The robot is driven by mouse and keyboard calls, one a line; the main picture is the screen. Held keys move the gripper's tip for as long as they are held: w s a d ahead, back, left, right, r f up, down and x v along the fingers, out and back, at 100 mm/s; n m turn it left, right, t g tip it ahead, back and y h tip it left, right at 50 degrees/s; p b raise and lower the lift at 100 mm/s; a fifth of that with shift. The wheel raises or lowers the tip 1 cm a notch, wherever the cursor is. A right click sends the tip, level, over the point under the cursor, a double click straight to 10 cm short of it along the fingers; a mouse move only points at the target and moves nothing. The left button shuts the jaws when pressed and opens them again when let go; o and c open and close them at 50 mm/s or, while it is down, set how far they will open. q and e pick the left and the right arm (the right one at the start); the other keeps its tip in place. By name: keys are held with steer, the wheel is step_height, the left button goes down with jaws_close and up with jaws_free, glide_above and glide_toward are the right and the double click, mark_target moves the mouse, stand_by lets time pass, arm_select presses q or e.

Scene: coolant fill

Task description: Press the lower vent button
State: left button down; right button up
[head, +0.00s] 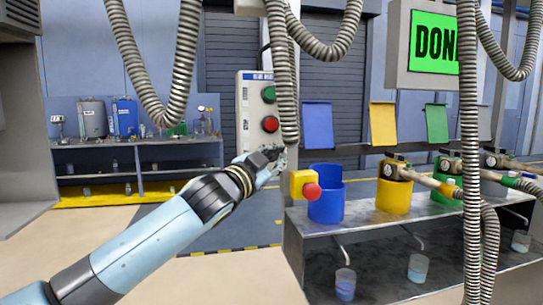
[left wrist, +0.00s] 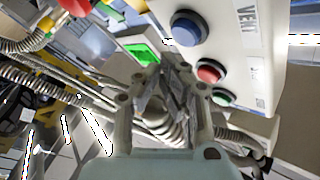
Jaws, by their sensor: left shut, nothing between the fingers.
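A pale control panel (head: 246,116) stands at the middle of the head view, with a green button (head: 270,95) above a red button (head: 269,124). In the left wrist view the panel (left wrist: 240,55) carries a blue button (left wrist: 188,28) beside a "VENT" label (left wrist: 247,18), then the red (left wrist: 209,70) and green (left wrist: 223,97) buttons. The blue one follows below red and is hidden behind my gripper in the head view. My left gripper (head: 279,152) is shut and empty; its fingertips (left wrist: 172,62) are close to the blue button. I cannot tell whether they touch it.
A yellow box with a red stop button (head: 312,191) is right of the gripper. Hoses (head: 286,75) hang in front of the panel. Blue (head: 326,205) and yellow (head: 393,197) containers stand on a grey bench (head: 375,228). A green screen (head: 435,42) reads "DONE", partly covered.

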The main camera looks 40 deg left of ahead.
arm_select(q)
steer(key=shift+s+d+p, duration=0.3)
steer(key=shift+s+d, duration=1.05)
steer(key=shift+d, duration=0.25)
